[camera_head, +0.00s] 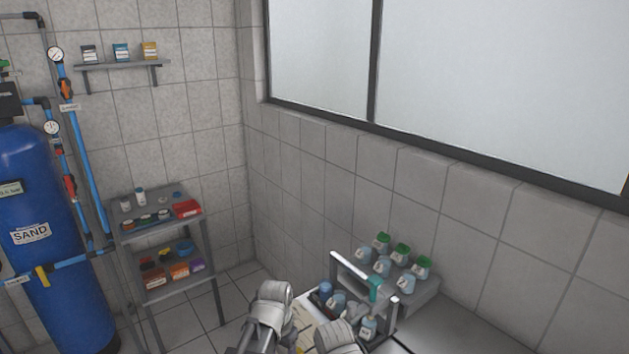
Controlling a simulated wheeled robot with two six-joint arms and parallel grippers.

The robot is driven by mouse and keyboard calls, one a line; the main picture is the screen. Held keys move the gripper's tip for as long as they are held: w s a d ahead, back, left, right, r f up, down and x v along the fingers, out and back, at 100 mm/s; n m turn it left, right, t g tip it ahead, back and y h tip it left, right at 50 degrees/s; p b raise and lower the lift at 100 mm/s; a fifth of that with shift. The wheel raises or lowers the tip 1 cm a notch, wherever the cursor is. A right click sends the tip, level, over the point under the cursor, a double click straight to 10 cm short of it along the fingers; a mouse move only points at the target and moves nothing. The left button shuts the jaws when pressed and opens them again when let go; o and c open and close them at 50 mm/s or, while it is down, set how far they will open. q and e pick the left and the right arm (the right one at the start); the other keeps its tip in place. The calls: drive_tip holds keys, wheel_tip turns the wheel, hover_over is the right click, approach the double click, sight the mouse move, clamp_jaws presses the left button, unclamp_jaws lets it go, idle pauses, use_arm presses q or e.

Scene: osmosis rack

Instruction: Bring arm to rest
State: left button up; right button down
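Two whitish-grey rounded parts of my own arms show at the bottom centre of the head view, one higher at left and one cut by the lower edge. I cannot make out gripper fingers on either, and no held object shows.
A bench rack (420,290) with several green- and blue-capped bottles stands just right of my arms. A shelf stand (212,262) with small boxes and a blue SAND tank (50,290) are at left. A wall shelf (120,65) holds boxes. Floor between stand and arms looks clear.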

use_arm(q)
drive_tip(key=s+a+n, duration=0.6)
drive_tip(key=s+a, duration=0.1)
drive_tip(key=a, duration=0.1)
drive_tip(key=s+d+m+y, duration=0.1)
drive_tip(key=s+d+m, duration=0.3)
drive_tip(key=d, duration=0.6)
drive_tip(key=shift+s+g, duration=0.3)
drive_tip(key=shift+s, duration=0.3)
drive_tip(key=shift+d, duration=0.1)
